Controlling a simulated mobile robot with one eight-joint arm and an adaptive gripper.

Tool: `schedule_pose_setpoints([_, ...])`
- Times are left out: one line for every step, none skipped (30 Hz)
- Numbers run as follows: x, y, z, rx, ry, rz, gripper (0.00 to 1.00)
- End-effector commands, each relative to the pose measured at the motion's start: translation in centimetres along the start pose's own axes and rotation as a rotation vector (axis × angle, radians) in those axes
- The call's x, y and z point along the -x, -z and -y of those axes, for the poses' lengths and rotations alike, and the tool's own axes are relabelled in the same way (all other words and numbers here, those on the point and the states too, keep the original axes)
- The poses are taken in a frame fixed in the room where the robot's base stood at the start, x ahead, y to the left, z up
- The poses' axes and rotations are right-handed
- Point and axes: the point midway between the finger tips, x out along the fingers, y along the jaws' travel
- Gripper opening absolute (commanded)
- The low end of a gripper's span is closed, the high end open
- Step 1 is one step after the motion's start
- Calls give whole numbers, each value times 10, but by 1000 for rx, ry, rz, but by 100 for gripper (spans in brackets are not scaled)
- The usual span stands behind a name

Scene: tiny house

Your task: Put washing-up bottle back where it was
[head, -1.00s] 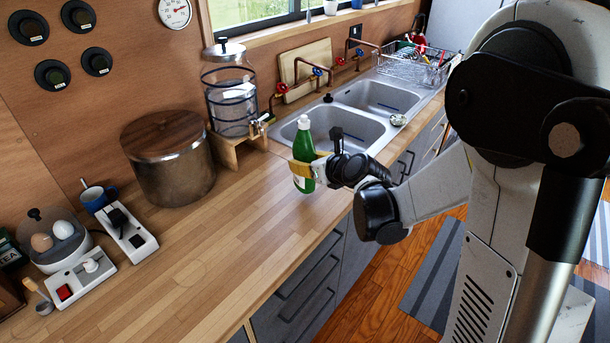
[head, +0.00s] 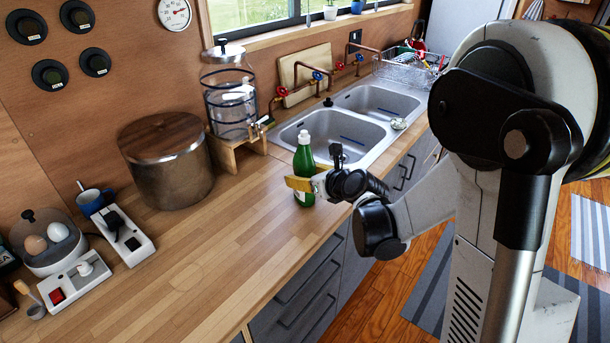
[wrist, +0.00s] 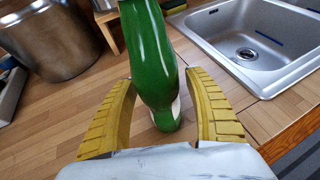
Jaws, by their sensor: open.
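The green washing-up bottle (head: 304,158) with a white cap stands upright on the wooden counter, just in front of the sink's near left corner. My gripper (head: 299,184) is beside it at the height of its lower half. In the wrist view the bottle (wrist: 153,60) stands between the two yellow fingers of my gripper (wrist: 160,105), which are spread with a gap on each side. The bottle's base shows on the counter. Its label is mostly turned away in the wrist view.
The double sink (head: 345,122) lies behind and right of the bottle. A glass drink dispenser (head: 232,105) on a wooden stand and a large metal pot (head: 168,165) stand to the left. The counter (head: 215,255) in front is clear.

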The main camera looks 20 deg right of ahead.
Motion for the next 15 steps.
schedule_pose_setpoints([1, -1, 0, 0, 0, 0, 62])
schedule_pose_setpoints([1, -3, 0, 0, 0, 0, 62])
schedule_pose_setpoints([3, -5, 0, 0, 0, 0, 62])
schedule_pose_setpoints([7, -4, 0, 0, 1, 0, 62])
schedule_pose_setpoints([12, -4, 1, 0, 2, 0, 62])
schedule_pose_setpoints([20, -5, 1, -1, 3, 0, 62])
schedule_pose_setpoints([26, -5, 1, -1, 2, 0, 62])
schedule_pose_setpoints([32, -5, 0, -2, 2, 0, 62])
schedule_pose_setpoints([42, -6, 1, -1, 2, 0, 62])
schedule_pose_setpoints([50, -6, 1, -2, 3, -1, 62])
schedule_pose_setpoints([57, -6, 1, -2, 3, 0, 62])
schedule_pose_setpoints([66, -6, 1, -1, 2, 0, 62])
schedule_pose_setpoints([73, -6, 1, -2, 3, 0, 62])
schedule_pose_setpoints([80, -5, 1, -2, 3, -1, 62])
schedule_pose_setpoints([88, -5, 1, -1, 2, 0, 62])
